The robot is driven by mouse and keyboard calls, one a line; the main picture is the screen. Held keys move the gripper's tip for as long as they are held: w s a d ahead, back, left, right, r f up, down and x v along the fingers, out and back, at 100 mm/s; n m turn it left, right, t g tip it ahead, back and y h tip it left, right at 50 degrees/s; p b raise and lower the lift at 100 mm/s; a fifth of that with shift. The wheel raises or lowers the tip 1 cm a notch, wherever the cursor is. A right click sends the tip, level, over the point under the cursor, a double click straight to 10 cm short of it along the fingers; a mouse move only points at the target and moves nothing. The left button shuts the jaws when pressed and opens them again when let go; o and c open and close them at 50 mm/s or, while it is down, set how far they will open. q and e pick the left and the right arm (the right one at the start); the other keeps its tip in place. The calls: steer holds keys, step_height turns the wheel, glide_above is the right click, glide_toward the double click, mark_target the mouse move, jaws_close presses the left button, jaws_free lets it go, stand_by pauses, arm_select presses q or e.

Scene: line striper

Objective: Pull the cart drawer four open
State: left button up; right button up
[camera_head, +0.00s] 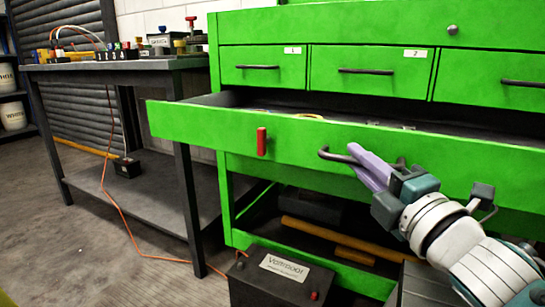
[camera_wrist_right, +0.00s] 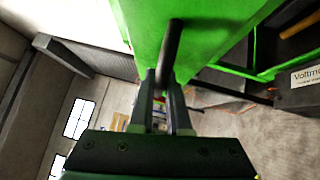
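The green cart (camera_head: 380,20) fills the upper right of the head view. Its wide lower drawer (camera_head: 210,124) stands out from the cart, and its dark interior with a few small items shows over the front. No number is readable on this drawer. Its dark bar handle (camera_head: 335,157) also shows in the right wrist view (camera_wrist_right: 172,45). My right gripper (camera_head: 360,162) has its purple fingers on the handle; in the right wrist view its fingers (camera_wrist_right: 163,88) close around the bar. My left gripper is not in view.
Small drawers, marked 1 (camera_head: 262,68) and 2 (camera_head: 368,72), are shut above. A red tag (camera_head: 261,142) is on the open drawer's front. A black battery-like box (camera_head: 280,277) stands on the floor below. A dark workbench (camera_head: 120,65) stands left; the floor in front of it is mostly clear.

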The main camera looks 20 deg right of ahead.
steer(key=o, duration=0.5)
steer(key=shift+c, duration=0.2)
steer(key=s+f+p, duration=0.1)
steer(key=s, duration=0.9)
steer(key=shift+a+f, duration=0.15)
steer(key=shift+a, duration=0.2)
steer(key=shift+w, duration=0.1)
